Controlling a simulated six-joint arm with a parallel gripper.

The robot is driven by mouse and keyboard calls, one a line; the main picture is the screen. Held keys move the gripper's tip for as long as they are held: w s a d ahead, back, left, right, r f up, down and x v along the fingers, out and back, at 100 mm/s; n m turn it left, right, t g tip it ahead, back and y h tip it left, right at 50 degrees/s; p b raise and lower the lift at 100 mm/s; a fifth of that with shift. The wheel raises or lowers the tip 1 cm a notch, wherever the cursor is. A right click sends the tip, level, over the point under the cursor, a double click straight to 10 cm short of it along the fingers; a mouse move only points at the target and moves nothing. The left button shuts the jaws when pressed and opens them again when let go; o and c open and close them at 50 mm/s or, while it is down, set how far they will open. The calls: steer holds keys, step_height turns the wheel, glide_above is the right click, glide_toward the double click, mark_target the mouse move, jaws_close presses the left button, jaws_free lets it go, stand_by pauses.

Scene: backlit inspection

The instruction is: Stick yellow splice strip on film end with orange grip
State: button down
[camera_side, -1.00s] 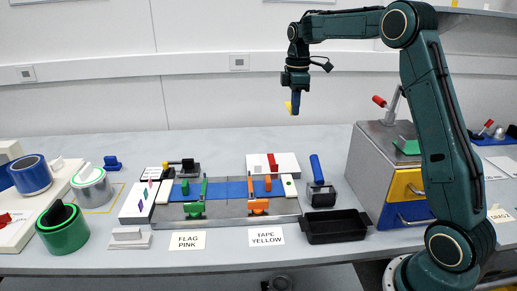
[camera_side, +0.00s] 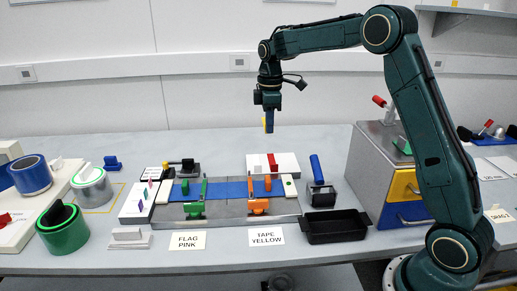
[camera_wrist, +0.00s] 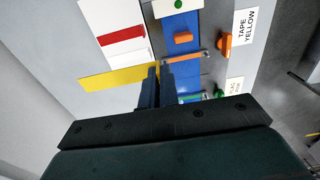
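My gripper (camera_side: 269,130) hangs above the back of the bench, shut on a yellow splice strip (camera_side: 264,125). In the wrist view the strip (camera_wrist: 112,78) sticks out to the left from between the fingertips (camera_wrist: 157,72). Blue film (camera_side: 230,190) lies along a grey splicing plate, well below the gripper. An orange grip (camera_side: 258,206) is at the right part of the film, and it also shows in the wrist view (camera_wrist: 224,45). A green grip (camera_side: 194,210) is at the left part. My fingers hide some of the film in the wrist view.
A white block with a red strip (camera_side: 287,164) stands behind the plate. A blue-handled roller (camera_side: 316,170) and a black tray (camera_side: 335,226) are at the right, beside a grey box with drawers (camera_side: 385,180). Tape rolls (camera_side: 62,228) are at the left. The air around the gripper is clear.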

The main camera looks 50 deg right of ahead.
steer(key=a+f, duration=0.4)
steer(key=a, duration=0.4)
steer(key=w+a+f, duration=0.1)
steer(key=a+f, duration=0.2)
steer(key=a, duration=0.6)
steer(key=shift+w+f, duration=0.3)
steer(key=shift+f, duration=0.1)
steer(key=shift+f, duration=0.1)
glide_above(227, 203)
steer(key=shift+f, duration=2.75)
steer(key=shift+f, duration=1.25)
steer(key=c, duration=1.6)
jaws_free()
